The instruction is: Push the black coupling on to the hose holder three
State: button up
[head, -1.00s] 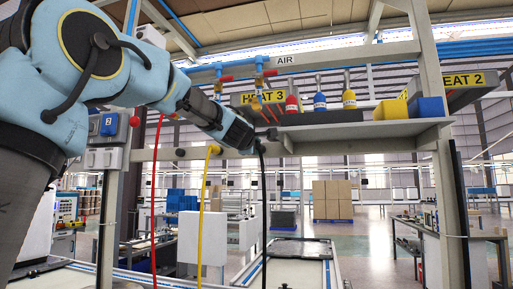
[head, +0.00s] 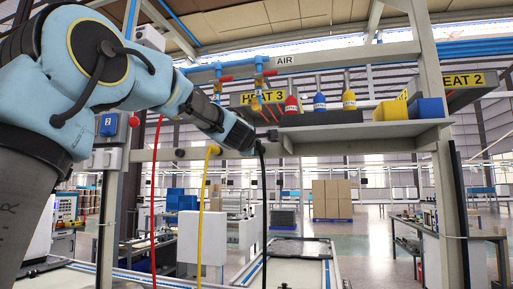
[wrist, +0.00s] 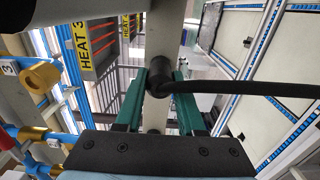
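My gripper (head: 256,147) is at the grey rail (head: 330,147) below the shelf in the head view. In the wrist view its two green fingers (wrist: 162,88) stand on either side of the black coupling (wrist: 158,78) and appear closed on it. The black hose (head: 264,215) hangs down from the gripper. In the wrist view the hose (wrist: 255,88) runs off to the right. The coupling lies in front of the grey rail (wrist: 166,30). I cannot make out hose holder three; the gripper and coupling may cover it, so I cannot tell whether they touch.
A yellow hose (head: 203,200) and a red hose (head: 154,190) hang to the left. Air pipes with a brass fitting (wrist: 42,75) run close by on the left in the wrist view.

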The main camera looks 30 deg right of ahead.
jog(key=o, duration=0.5)
jog(key=shift+o, duration=0.2)
jog(key=b+v, duration=0.4)
jog(key=v, duration=0.6)
jog(key=shift+s+a, duration=0.3)
